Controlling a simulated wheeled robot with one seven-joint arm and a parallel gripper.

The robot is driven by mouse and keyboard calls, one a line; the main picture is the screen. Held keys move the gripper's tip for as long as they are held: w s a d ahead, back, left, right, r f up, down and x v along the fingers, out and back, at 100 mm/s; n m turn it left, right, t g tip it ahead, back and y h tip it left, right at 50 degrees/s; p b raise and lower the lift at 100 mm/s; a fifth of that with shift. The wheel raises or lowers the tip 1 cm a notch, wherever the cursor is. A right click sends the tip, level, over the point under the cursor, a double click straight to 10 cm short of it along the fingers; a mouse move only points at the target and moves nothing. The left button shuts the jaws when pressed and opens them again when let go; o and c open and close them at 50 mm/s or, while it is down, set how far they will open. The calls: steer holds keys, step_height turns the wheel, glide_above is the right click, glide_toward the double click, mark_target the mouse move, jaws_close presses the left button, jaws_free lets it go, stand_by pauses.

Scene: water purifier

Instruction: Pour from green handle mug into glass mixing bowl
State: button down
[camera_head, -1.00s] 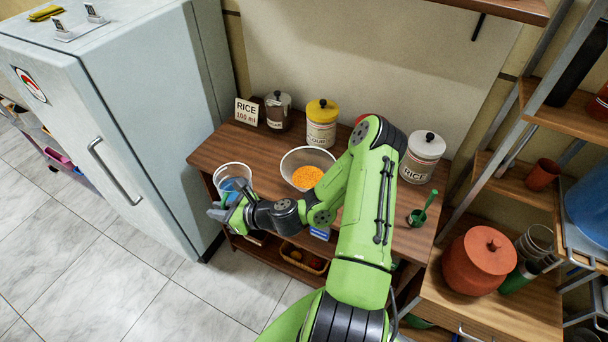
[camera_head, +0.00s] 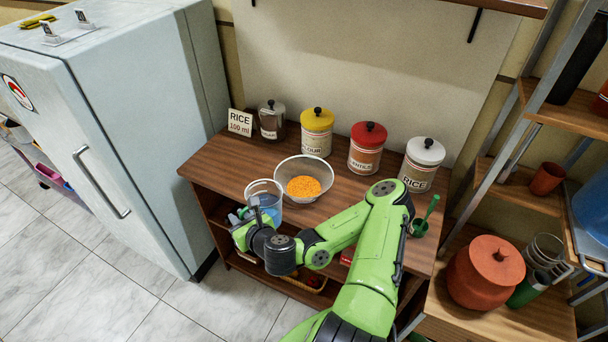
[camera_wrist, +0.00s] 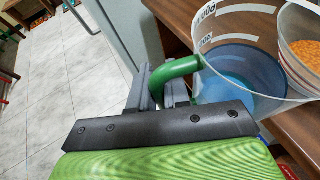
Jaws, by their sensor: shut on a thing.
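The green handle mug is a clear measuring cup with white markings and blue liquid in it. In the head view the mug (camera_head: 266,189) is upright, close to the front left of the bowl. In the wrist view the mug (camera_wrist: 245,50) shows its green handle between my fingers. My gripper (camera_head: 242,217) is shut on that handle; the fingers also show in the wrist view (camera_wrist: 165,88). The glass mixing bowl (camera_head: 326,173) stands on the wooden table and holds orange grains. Its near side also shows in the wrist view (camera_wrist: 288,78).
A "RICE 100 ml" sign (camera_head: 240,122) stands at the table's back left. Behind the bowl are a yellow-lidded jar (camera_head: 317,132), a red-lidded jar (camera_head: 367,148) and a white-lidded rice jar (camera_head: 421,165). A small green cup (camera_head: 419,228) is at the right. A fridge (camera_head: 130,130) stands left.

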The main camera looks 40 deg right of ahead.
steer(key=shift+d+r+m+p, duration=0.3)
steer(key=shift+d+r, duration=0.1)
steer(key=shift+r, duration=0.3)
steer(key=shift+f+y, duration=0.1)
steer(key=shift+y, duration=0.3)
steer(key=d+r+m+y+p, duration=0.3)
steer(key=r+p, duration=0.7)
steer(key=p, duration=0.4)
steer(key=d+m, duration=0.1)
steer(key=d, duration=0.1)
steer(key=shift+w+d, duration=0.3)
steer(key=shift+w, duration=0.1)
steer(key=shift+r, duration=0.1)
steer(key=shift+d+m, duration=0.3)
